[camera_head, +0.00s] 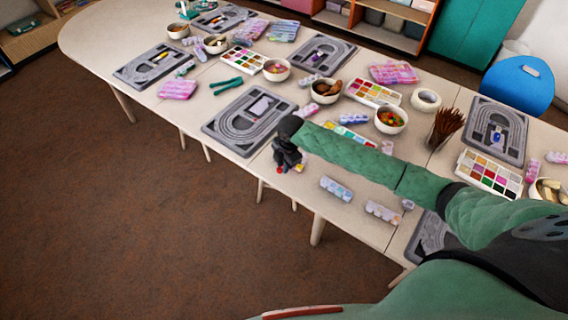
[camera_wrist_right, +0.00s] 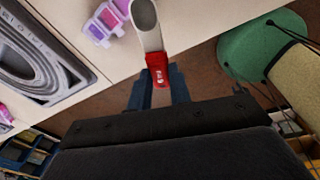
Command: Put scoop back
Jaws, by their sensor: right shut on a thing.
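My right gripper (camera_head: 288,158) is over the table's front edge, beside a grey bead board (camera_head: 215,128). In the right wrist view the gripper (camera_wrist_right: 158,88) is shut on the red handle of a scoop (camera_wrist_right: 147,28). The scoop's pale, hollow trough points away from the jaws, over the table. In the head view the scoop is mostly hidden by the gripper; only small red and yellow bits show by the fingers. My left gripper is not in view.
Bowls stand along the table, one with brown contents (camera_head: 326,90), one with colourful beads (camera_head: 390,120). A bead case (camera_head: 336,188) lies right of the gripper. A cup of brown sticks (camera_head: 444,128) stands further right. Brown floor lies in front of the table.

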